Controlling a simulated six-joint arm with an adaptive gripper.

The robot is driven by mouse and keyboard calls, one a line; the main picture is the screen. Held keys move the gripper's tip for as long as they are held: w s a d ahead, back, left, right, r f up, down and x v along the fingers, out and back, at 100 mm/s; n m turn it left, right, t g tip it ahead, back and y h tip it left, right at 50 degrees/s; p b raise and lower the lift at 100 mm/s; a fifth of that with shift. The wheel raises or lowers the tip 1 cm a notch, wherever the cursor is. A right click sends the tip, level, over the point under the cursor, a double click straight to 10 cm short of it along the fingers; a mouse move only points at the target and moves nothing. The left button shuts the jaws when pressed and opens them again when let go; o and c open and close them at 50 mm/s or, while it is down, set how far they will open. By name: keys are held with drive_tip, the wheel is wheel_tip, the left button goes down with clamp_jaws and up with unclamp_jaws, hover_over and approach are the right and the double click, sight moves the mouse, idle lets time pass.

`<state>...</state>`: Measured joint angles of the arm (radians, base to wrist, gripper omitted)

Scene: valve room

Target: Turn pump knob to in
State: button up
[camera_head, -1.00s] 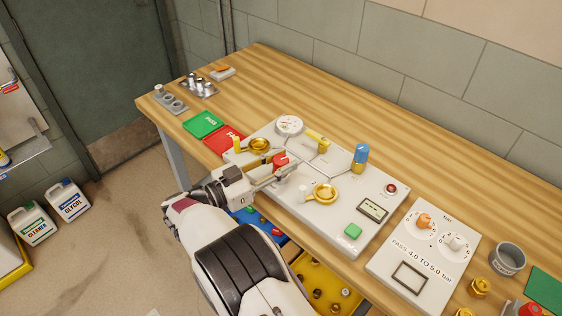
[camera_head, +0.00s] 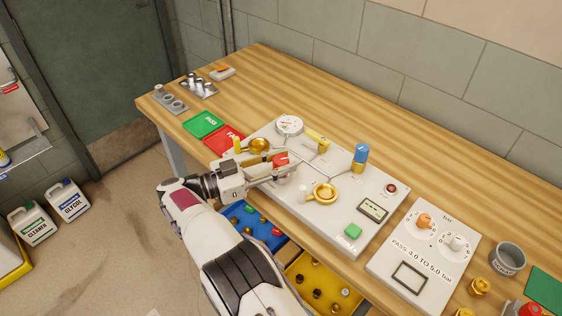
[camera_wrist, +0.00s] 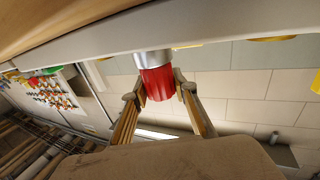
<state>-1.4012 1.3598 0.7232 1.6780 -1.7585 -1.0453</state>
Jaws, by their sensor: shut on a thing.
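The red pump knob (camera_head: 281,159) stands on the pale control panel (camera_head: 295,215) on the bench. My gripper (camera_head: 273,172) reaches in from the left, low over the panel, with its fingers at the knob. In the wrist view the red ribbed knob (camera_wrist: 157,82), on its silver collar, sits between the two fingertips of my gripper (camera_wrist: 158,90), shut on it from both sides. The knob's markings and its exact pointing direction are hidden or too small to read.
Near my gripper on the panel are a dial gauge (camera_head: 289,125), a blue-topped valve (camera_head: 360,157), a yellow lever (camera_head: 318,139) and brass cups (camera_head: 324,193). Red (camera_head: 223,139) and green (camera_head: 203,123) mats lie left. Open blue (camera_head: 254,224) and yellow (camera_head: 325,280) drawers sit below. The back of the bench is clear.

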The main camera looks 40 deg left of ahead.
idle(0.5)
drive_tip(key=o, duration=1.1)
drive_tip(key=shift+s, duration=0.15)
drive_tip(key=shift+v, duration=3.5)
